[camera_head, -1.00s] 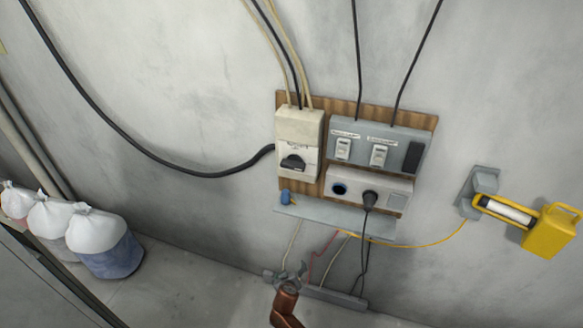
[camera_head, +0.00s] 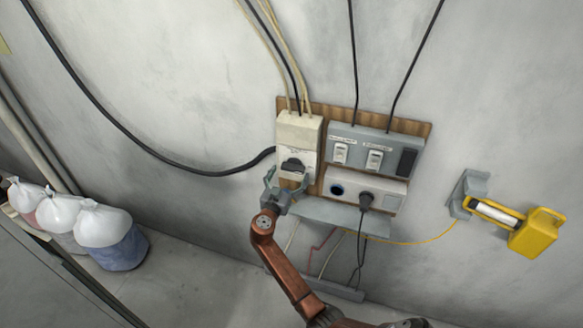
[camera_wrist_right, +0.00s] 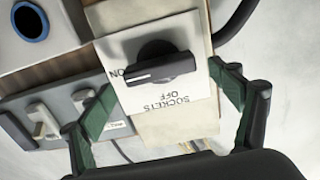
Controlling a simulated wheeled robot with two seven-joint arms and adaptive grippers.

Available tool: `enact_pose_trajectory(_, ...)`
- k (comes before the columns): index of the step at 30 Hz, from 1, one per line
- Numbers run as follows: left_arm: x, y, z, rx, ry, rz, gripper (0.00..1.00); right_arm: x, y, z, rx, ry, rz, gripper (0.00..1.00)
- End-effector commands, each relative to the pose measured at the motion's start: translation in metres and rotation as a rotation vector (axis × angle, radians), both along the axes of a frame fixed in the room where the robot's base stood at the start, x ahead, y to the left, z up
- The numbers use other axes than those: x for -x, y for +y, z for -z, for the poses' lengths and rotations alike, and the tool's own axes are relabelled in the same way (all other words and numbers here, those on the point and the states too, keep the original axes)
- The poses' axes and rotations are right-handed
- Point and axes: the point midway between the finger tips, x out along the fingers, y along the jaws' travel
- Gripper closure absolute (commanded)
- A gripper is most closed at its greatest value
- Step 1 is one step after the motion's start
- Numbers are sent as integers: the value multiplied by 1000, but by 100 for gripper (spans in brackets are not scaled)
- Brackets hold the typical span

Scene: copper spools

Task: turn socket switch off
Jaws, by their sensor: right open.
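The socket switch is a black rotary knob (camera_head: 292,165) on a cream box (camera_head: 299,128) mounted on the wall board. In the right wrist view the knob (camera_wrist_right: 160,66) sits on a white plate, with upside-down lettering reading SOCKETS OFF and ON. Its white mark points left, towards ON. My right gripper (camera_head: 287,178) is open just below and in front of the knob. In the wrist view its green-padded fingers (camera_wrist_right: 167,82) stand apart on either side of the plate; contact with the knob does not show. My left gripper is not in view.
Right of the box are a grey switch panel (camera_head: 375,150) and a socket strip (camera_head: 343,191) with a black plug (camera_head: 366,199). A grey shelf (camera_head: 335,215) juts out below. A yellow lamp (camera_head: 535,233) hangs at right. White-topped bags (camera_head: 110,240) stand at left.

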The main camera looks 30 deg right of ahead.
Motion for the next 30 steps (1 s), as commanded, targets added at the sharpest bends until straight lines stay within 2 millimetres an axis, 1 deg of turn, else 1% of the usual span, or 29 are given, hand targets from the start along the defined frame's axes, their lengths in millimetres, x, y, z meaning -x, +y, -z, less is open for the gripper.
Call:
enact_pose_trajectory(1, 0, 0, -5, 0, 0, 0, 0, -5, -5, -3, 2, 1, 0, 16)
enact_pose_trajectory(6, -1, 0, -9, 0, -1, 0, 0, -14, -15, -1, 1, 1, -1, 16)
enact_pose_trajectory(15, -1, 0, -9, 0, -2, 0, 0, -15, -17, 1, 0, 1, -1, 16)
enact_pose_trajectory(17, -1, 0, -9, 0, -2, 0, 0, -15, -17, 1, 0, 1, -1, 19)
enact_pose_trajectory(30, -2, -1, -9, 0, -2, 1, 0, -15, -17, 1, 0, 1, -1, 50)
